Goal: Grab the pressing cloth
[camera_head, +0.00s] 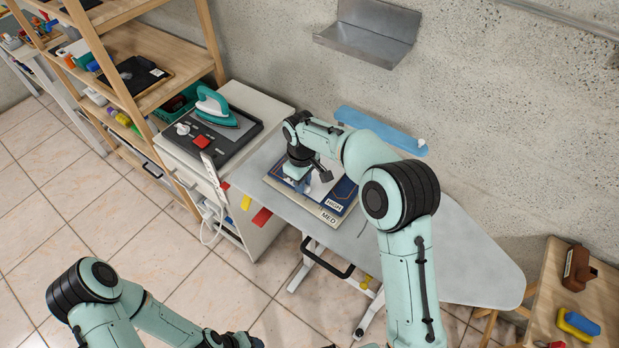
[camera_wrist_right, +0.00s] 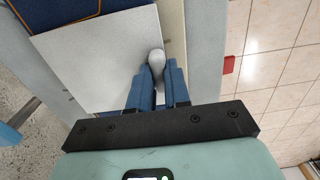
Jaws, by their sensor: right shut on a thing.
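In the right wrist view a pale, flat sheet that looks like the pressing cloth (camera_wrist_right: 95,62) lies in front of my right gripper (camera_wrist_right: 157,75). The gripper's two blue fingers are shut on a small whitish rounded piece at the sheet's right edge. In the head view my right gripper (camera_head: 308,182) reaches down over the blue-and-cream panel (camera_head: 335,196) with HIGH and MED labels on the grey ironing board (camera_head: 450,255). The arm hides most of the grasp there. My left arm shows at the bottom left, its gripper out of view.
A teal iron (camera_head: 215,106) rests on a dark tray on the white cabinet (camera_head: 262,103) left of the board. A blue sleeve-shaped piece (camera_head: 375,127) lies along the wall side. A wooden shelf (camera_head: 150,95) stands left, and a small wooden table (camera_head: 548,310) at right holds brushes.

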